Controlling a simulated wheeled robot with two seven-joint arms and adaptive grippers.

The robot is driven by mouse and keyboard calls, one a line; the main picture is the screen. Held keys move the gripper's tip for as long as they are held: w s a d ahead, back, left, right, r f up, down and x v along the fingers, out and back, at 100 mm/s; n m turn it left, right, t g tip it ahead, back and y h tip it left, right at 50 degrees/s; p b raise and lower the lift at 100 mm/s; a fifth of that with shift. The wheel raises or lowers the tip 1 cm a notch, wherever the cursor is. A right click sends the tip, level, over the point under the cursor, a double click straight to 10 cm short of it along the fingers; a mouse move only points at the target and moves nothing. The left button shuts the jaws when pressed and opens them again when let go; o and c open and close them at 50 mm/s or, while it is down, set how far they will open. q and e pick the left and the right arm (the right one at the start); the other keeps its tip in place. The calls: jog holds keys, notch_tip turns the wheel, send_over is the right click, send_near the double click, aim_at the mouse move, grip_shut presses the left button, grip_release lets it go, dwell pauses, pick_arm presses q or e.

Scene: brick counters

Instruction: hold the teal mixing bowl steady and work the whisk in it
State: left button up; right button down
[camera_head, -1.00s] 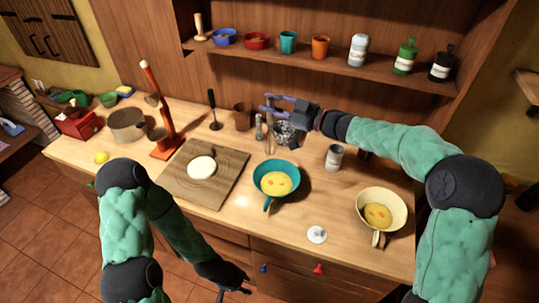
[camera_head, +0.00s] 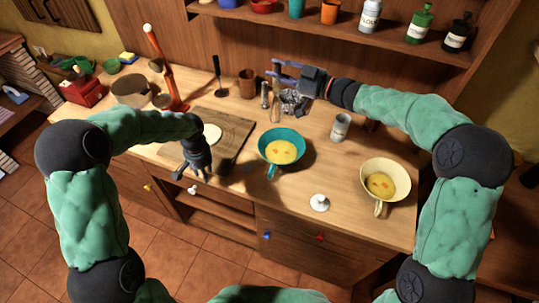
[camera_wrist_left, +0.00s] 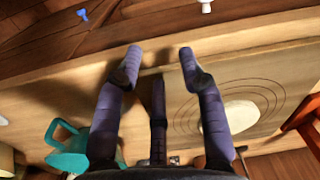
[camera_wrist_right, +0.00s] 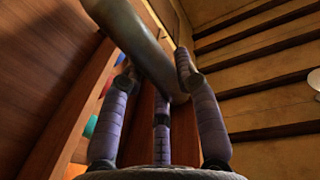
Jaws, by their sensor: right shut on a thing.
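The teal mixing bowl (camera_head: 271,170) stands upright on the counter and holds yellow batter with orange spots. It also shows at the lower left of the left wrist view (camera_wrist_left: 67,158). My right gripper (camera_head: 276,76) is above the counter behind the bowl, shut on the whisk (camera_head: 275,108), which hangs apart from the bowl. A thick grey handle (camera_wrist_right: 145,45) crosses between its fingers in the right wrist view. My left gripper (camera_head: 194,176) is by the counter's front edge, left of the bowl, with its fingers spread and empty in the left wrist view (camera_wrist_left: 160,62).
A wooden board (camera_head: 239,126) with a white round lies left of the bowl. A cream bowl (camera_head: 400,173) stands at right, a grey can (camera_head: 340,127) behind and a small white-topped item (camera_head: 320,202) in front. The red stand (camera_head: 163,65) rises at left.

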pick_arm(q)
jog(key=w+d+r+m, duration=0.1)
jog(key=d+r, duration=0.1)
jog(key=d, duration=0.3)
jog(key=w+d+r+m, duration=0.1)
jog(key=w+d+r, duration=0.1)
jog(key=d, duration=0.3)
notch_tip(320, 180, up, 5)
jog(key=m, duration=0.3)
send_over(270, 172)
jog(key=shift+a, duration=0.35)
jog(key=shift+d, duration=0.25)
notch_tip(270, 172, down, 12)
jog(key=shift+r, duration=0.15)
